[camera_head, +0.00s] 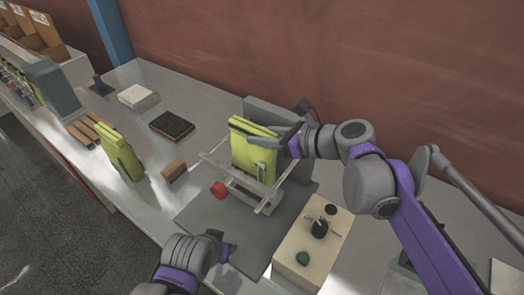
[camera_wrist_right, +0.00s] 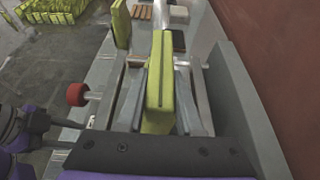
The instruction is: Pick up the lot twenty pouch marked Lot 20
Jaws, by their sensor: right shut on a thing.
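A yellow-green pouch (camera_head: 252,152) stands upright in the frame of the filler (camera_head: 212,160), and its lot marking cannot be read. My right gripper (camera_head: 275,148) is shut on this pouch from the right. In the right wrist view the pouch (camera_wrist_right: 159,82) sits between the two grey fingers (camera_wrist_right: 165,100). A second yellow-green pouch (camera_head: 120,153) stands apart on the bench to the left, also without a readable marking. My left gripper (camera_head: 222,246) is low in front of the filler, away from both pouches; its fingers are too unclear to judge.
A red knob (camera_head: 219,190) sticks out at the filler's front left. Wooden blocks (camera_head: 173,170), a black pad (camera_head: 172,126) and a white stack (camera_head: 138,97) lie left. A red wall (camera_head: 330,50) stands behind.

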